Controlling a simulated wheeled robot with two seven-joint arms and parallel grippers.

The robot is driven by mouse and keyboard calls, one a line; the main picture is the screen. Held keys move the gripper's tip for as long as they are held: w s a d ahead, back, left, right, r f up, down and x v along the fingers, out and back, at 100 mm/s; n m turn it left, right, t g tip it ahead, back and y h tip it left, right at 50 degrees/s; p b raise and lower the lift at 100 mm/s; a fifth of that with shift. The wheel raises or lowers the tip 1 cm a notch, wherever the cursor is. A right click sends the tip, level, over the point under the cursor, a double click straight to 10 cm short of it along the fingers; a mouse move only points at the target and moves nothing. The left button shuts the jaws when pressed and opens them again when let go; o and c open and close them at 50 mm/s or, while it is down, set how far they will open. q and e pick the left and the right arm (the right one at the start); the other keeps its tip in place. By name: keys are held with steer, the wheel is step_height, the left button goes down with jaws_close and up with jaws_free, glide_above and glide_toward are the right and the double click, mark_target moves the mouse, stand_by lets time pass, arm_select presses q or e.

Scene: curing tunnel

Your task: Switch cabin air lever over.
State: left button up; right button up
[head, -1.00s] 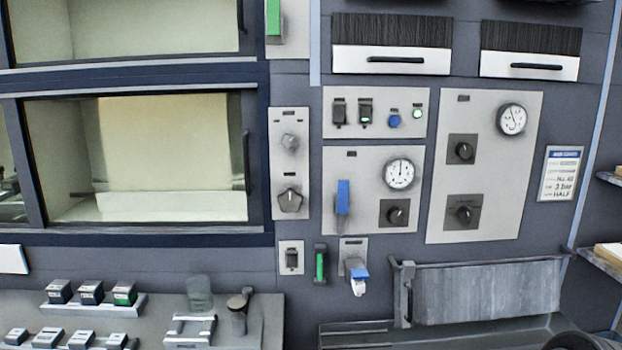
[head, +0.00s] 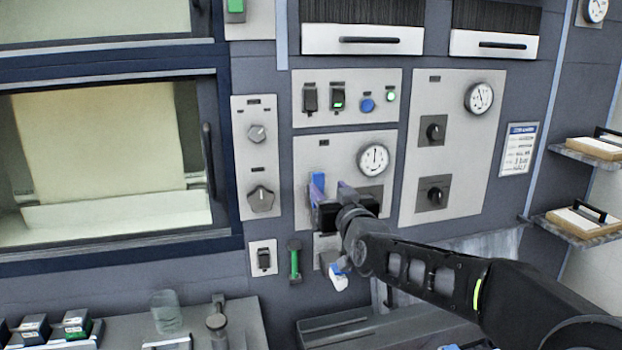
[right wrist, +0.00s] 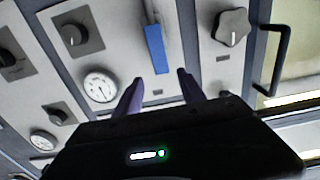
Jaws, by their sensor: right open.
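A lever with a blue handle (head: 317,184) sits on the pale panel with a round gauge, left of the gauge, its handle upward. Its label is too small to read. My right gripper (head: 330,190) is open in front of this panel, with its fingers close to the lever and partly hiding its lower part. In the right wrist view the blue handle (right wrist: 157,50) lies just beyond the two purple fingertips (right wrist: 160,82), lined up with the gap between them. I cannot tell whether a finger touches it. My left gripper is not in view.
A blue-handled valve with a white tag (head: 338,278) and a green handle (head: 295,262) are below the panel. A knob panel (head: 240,170) is to the left, and another panel with a gauge (head: 479,98) is to the right. A bench with small boxes is at lower left.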

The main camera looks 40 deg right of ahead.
mark_target(319, 179)
steer(key=p+x, duration=0.2)
steer(key=x, duration=0.5)
steer(key=shift+a, duration=0.15)
steer(key=shift+w+d+p, duration=0.2)
steer(key=shift+w+p, duration=0.1)
steer(key=shift+w, duration=0.25)
jaws_close()
stand_by(0.9)
